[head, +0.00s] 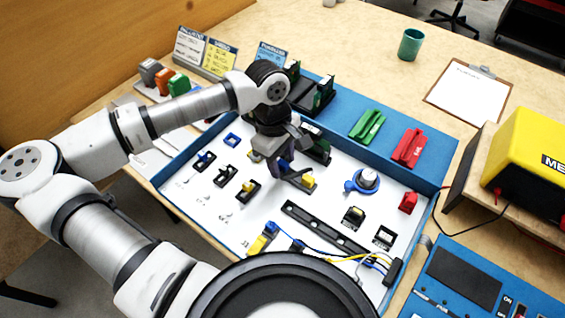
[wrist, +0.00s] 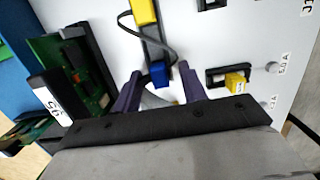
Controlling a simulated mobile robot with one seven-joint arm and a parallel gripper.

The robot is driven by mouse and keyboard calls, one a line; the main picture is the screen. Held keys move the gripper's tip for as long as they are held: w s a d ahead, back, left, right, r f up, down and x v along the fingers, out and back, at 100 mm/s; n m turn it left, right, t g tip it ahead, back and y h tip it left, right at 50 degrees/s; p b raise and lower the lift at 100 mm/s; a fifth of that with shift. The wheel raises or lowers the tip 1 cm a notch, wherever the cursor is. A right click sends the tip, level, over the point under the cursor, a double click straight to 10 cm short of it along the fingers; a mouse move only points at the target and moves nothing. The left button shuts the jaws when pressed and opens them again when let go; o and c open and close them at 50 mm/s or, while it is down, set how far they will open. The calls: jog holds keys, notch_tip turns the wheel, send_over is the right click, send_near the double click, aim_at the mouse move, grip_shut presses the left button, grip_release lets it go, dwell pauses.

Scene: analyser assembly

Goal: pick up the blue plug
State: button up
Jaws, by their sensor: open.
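My gripper (wrist: 160,82) is open, with its two purple fingers apart and pointing at the white panel. A small blue block (wrist: 158,74), which looks like the blue plug, lies between the fingertips in the wrist view. It sits at the near end of a dark strip, with a yellow block (wrist: 143,12) at the far end. A grey cable loops beside the strip. In the head view, my gripper (head: 284,170) hides this blue block, while the yellow block (head: 307,182) shows beside it. Whether the fingers touch the blue block, I cannot tell.
A green circuit board (wrist: 72,72) stands close left of the fingers in the wrist view. A yellow fuse (wrist: 235,82) in a black holder is to the right. Another blue connector (head: 271,228) with wires lies near the tray's front. The blue tray wall (head: 335,88) borders the back.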

aim_at(282, 162)
grip_shut()
dwell(0.5)
notch_tip(282, 162, up, 20)
jog(key=b, duration=0.2)
dwell(0.3)
jog(key=c, duration=0.6)
grip_release()
jog(key=shift+c, duration=0.2)
jog(key=shift+f, duration=0.1)
grip_shut()
